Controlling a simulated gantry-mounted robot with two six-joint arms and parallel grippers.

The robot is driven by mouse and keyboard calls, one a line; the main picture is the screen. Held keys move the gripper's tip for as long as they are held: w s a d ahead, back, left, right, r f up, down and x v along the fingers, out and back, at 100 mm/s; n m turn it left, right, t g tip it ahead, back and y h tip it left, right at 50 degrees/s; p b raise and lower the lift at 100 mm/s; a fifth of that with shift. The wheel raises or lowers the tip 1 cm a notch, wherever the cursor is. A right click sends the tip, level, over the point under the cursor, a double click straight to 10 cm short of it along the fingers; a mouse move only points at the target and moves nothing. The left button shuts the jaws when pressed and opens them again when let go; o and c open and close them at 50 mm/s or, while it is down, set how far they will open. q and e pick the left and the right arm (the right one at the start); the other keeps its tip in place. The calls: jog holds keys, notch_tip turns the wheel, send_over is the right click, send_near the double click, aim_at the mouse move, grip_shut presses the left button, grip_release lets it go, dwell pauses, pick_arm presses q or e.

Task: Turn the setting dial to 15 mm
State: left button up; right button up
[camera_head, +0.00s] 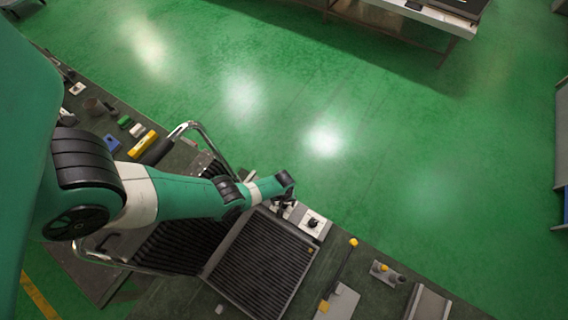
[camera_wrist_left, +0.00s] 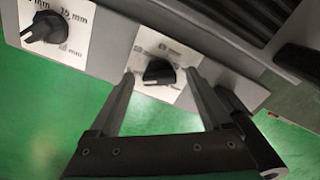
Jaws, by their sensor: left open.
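A black setting dial (camera_wrist_left: 45,27) sits on a white plate marked in mm, at the upper left of the left wrist view. "15 mm" is legible above it. Its narrow end points to the left and slightly down. A second black dial (camera_wrist_left: 158,72) sits on another white plate, its print too blurred to read. My left gripper (camera_wrist_left: 160,80) is open, its fingers either side of this second dial in the picture. Contact cannot be told. In the head view my left gripper (camera_head: 284,206) is over the machine's edge, left of a dial (camera_head: 312,222). My right gripper is not in view.
A ribbed dark plate (camera_head: 260,262) lies beside the dials, with a bent metal handle (camera_head: 190,127) further left. Tools and blocks, including a yellow one (camera_head: 142,144), lie on the bench at left. Green floor is open beyond the bench.

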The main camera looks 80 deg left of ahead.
pick_arm(q)
grip_shut()
dwell(0.4)
jog(key=m, duration=0.5)
jog(key=shift+m, duration=0.3)
jog(key=m, duration=1.2)
jog(key=shift+m, duration=0.4)
jog(key=m, duration=0.5)
jog(key=shift+m, duration=0.3)
